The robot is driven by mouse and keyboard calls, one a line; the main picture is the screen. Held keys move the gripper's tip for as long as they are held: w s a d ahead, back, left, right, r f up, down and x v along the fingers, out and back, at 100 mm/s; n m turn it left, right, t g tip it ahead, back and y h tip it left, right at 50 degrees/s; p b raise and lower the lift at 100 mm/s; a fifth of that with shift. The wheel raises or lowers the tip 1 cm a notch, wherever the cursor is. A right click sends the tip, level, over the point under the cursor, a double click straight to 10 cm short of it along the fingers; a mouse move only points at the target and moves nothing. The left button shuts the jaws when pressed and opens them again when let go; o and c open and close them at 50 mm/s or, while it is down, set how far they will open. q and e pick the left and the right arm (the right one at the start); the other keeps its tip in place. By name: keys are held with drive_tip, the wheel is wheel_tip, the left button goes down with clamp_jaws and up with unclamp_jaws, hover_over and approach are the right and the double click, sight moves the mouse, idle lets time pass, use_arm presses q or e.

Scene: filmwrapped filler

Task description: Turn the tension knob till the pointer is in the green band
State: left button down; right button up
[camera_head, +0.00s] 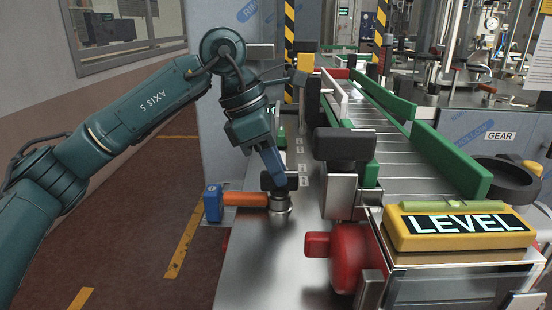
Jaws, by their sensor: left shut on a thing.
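My left gripper (279,185) reaches down from the upper left to a small round metal knob (280,204) on the steel ledge. It is shut on the knob's dark top, and the fingertips hide most of that top. An orange bar (245,199) with a blue end block (213,203) sticks out to the left beside the knob. I cannot make out a pointer or a green band in this view. My right gripper is not in view.
A roller conveyor (395,150) with green side rails (448,160) runs to the back. A red rounded part (350,258) and a yellow LEVEL sign (458,228) stand at the front right. A dark bracket (345,145) stands close right of the gripper. The floor at left is clear.

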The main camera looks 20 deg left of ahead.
use_arm(q)
drive_tip(key=shift+m, duration=0.3)
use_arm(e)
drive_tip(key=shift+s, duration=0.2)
use_arm(q)
drive_tip(key=c, duration=1.3)
unclamp_jaws()
drive_tip(key=shift+r, duration=0.1)
drive_tip(key=p+v, duration=0.2)
drive_tip(key=v, duration=1.1)
drive_tip(key=shift+a, duration=0.15)
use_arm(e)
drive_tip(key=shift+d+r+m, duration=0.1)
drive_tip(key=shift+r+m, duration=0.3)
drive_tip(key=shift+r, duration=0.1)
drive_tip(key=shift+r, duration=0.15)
